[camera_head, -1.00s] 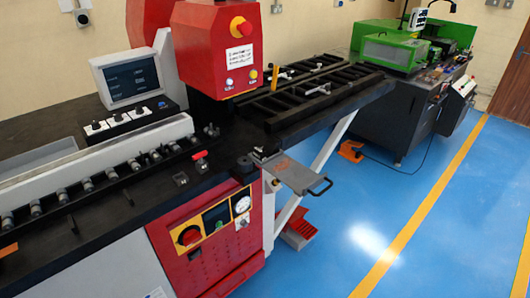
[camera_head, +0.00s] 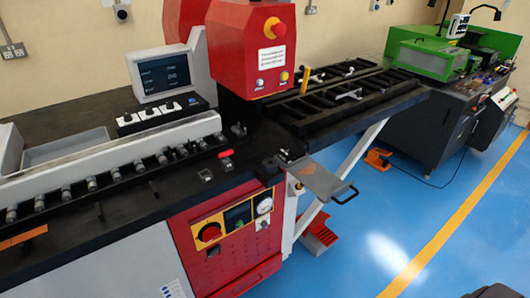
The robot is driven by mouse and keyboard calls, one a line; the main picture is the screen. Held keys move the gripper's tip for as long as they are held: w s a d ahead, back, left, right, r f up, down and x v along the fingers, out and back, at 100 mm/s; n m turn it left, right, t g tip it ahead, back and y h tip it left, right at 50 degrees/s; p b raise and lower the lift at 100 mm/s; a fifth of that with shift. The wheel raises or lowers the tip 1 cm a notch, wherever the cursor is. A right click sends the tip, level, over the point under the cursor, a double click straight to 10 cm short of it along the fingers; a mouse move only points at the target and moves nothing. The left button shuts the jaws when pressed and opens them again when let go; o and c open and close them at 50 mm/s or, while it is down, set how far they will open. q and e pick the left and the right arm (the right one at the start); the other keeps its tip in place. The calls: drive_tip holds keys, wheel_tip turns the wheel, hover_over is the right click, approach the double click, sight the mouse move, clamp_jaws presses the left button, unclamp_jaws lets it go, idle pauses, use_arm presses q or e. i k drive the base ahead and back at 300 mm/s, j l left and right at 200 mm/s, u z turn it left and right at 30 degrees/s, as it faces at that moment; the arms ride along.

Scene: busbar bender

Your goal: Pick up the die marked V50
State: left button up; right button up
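No marking V50 can be read in the head view, so I cannot tell which piece is that die. Several small dark blocks with white faces (camera_head: 148,111) stand in a row in front of the monitor. Small dark pieces (camera_head: 206,175) and a red-topped piece (camera_head: 226,154) lie on the black bench top (camera_head: 150,205), below the red press head (camera_head: 248,50). Neither of my grippers can be made out in the view.
A roller row (camera_head: 92,184) runs along the bench at left. A grey handled plate (camera_head: 315,180) juts out from the bench. A black slatted table (camera_head: 345,98) extends right, towards a green machine (camera_head: 425,58). Blue floor (camera_head: 400,210) is open at right.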

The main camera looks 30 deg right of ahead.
sight(296, 151)
drive_tip(key=l+u, duration=0.35)
drive_tip(key=l, duration=0.4)
drive_tip(key=k+l+u, duration=0.1)
drive_tip(key=l+u, duration=0.3)
drive_tip(key=l, duration=0.3)
